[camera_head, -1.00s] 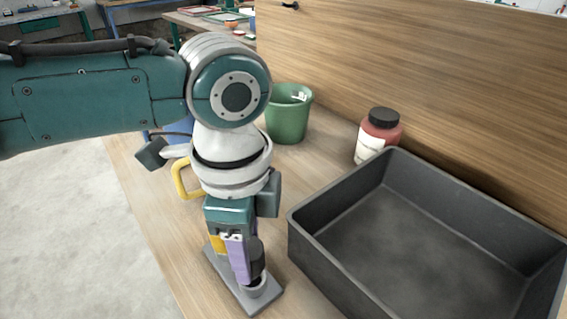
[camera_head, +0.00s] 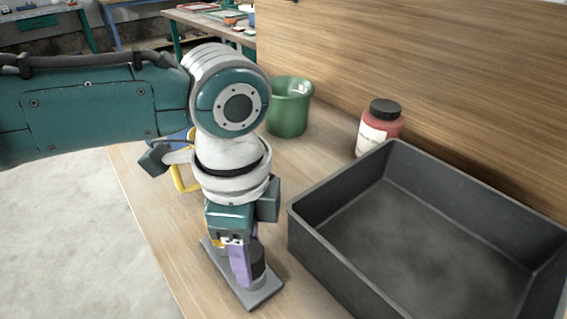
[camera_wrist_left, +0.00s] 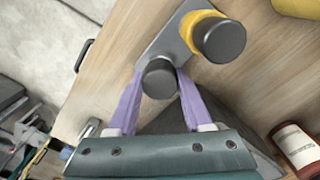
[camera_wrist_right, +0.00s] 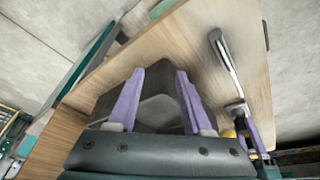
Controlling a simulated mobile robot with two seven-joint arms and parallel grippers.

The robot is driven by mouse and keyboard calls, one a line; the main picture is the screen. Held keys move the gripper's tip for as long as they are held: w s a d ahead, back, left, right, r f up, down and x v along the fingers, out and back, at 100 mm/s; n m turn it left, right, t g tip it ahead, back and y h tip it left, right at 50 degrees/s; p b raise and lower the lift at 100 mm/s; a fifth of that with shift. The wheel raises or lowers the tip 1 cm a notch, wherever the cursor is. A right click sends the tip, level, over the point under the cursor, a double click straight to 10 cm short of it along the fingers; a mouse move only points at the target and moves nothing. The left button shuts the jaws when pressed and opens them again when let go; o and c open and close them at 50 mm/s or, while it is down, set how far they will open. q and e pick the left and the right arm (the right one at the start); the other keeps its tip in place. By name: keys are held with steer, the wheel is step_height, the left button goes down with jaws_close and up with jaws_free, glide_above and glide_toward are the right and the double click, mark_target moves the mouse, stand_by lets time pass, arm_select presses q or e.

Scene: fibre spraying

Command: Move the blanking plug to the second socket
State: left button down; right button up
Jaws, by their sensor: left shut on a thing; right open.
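The grey plate (camera_head: 264,297) lies on the wooden bench. My left gripper (camera_head: 248,274) points down over its near end. Its purple fingers are shut on a dark round plug (camera_head: 259,262), which also shows between the fingertips in the left wrist view (camera_wrist_left: 160,79). The plug sits low at the plate's near end; its underside and the socket there are hidden, so I cannot tell whether it is seated. Another dark cap (camera_wrist_left: 222,40) with a yellow collar stands at the plate's other end. My right gripper (camera_wrist_right: 158,76) is open and empty, over the dark tray.
The large dark tray (camera_head: 303,236) stands right of the plate. A red bottle with a black cap (camera_head: 381,127) and a green bucket (camera_head: 289,110) stand behind. A yellow handle (camera_head: 182,179) shows behind my left wrist. A wooden panel (camera_head: 420,75) closes the back.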

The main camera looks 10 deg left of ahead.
arm_select(q)
steer(key=shift+f, duration=0.4)
steer(key=shift+c, duration=1.2)
jaws_free()
steer(key=shift+r, duration=0.1)
step_height(320, 180, up, 10)
steer(key=shift+p, duration=0.45)
